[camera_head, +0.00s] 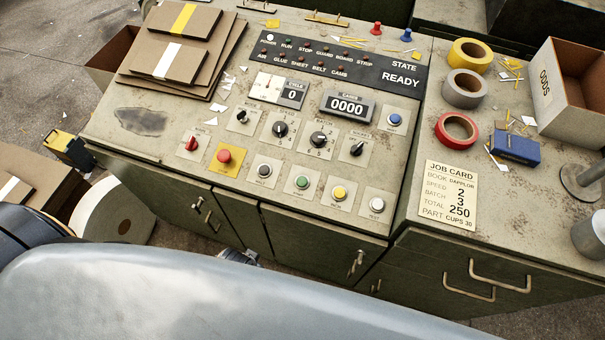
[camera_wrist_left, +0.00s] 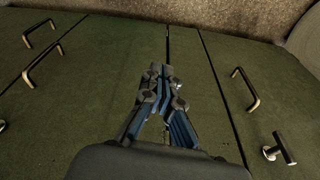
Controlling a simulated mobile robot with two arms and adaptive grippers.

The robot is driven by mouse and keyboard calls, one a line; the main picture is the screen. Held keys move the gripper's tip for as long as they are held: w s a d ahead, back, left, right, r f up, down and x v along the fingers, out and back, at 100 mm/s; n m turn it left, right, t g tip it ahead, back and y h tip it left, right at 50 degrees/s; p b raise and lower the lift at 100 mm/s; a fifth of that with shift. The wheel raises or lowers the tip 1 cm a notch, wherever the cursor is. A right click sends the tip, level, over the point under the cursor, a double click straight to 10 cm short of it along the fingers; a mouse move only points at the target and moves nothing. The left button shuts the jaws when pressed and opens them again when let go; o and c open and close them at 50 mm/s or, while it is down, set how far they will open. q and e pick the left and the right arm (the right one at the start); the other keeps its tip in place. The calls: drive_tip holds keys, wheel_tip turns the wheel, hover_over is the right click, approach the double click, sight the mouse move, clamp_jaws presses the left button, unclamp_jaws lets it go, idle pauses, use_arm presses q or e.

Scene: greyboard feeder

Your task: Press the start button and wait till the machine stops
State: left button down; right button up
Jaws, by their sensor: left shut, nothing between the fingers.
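The control panel (camera_head: 215,145) fills the middle of the head view. The green start button (camera_head: 302,182) sits in the front row, between a black button (camera_head: 264,170) and a yellow button (camera_head: 339,193). A red button on a yellow plate (camera_head: 225,156) is to its left. The state display (camera_head: 401,78) reads READY. The cycle counter (camera_head: 292,94) reads 0 and the cards counter (camera_head: 347,106) reads 0000. My left gripper (camera_wrist_left: 163,72) is shut and empty in the left wrist view, facing green cabinet doors below the panel. My right gripper is not in view.
Stacked greyboards (camera_head: 185,45) lie at the panel's back left. Tape rolls (camera_head: 465,88), a blue box (camera_head: 515,148), a job card (camera_head: 449,194) and an open carton (camera_head: 570,95) are on the right. Handles (camera_wrist_left: 245,90) stick out from the cabinet front. My grey arm crosses the foreground.

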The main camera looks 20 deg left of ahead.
sight(302, 182)
use_arm(q)
drive_tip(key=w+d+r+m+t+p, duration=0.1)
drive_tip(key=w+r+p, duration=0.25)
drive_tip(key=r, duration=0.95)
drive_tip(key=w+d+r+m+t+p, duration=0.1)
drive_tip(key=w+r+t+p, duration=0.2)
drive_tip(key=r, duration=1)
drive_tip(key=w+d+r+m+t+h, duration=0.2)
drive_tip(key=w+m, duration=0.3)
drive_tip(key=w, duration=0.1)
drive_tip(key=w+d+r+m+t+h+p, duration=0.1)
drive_tip(key=w+d+m+t+h, duration=0.1)
drive_tip(key=w+m, duration=0.3)
drive_tip(key=shift+w+d+r+m+t, duration=0.3)
drive_tip(key=shift+w+d+r+t, duration=0.1)
drive_tip(key=shift+w, duration=0.1)
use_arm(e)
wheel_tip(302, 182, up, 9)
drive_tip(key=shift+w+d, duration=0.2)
use_arm(q)
drive_tip(key=shift+f, duration=0.1)
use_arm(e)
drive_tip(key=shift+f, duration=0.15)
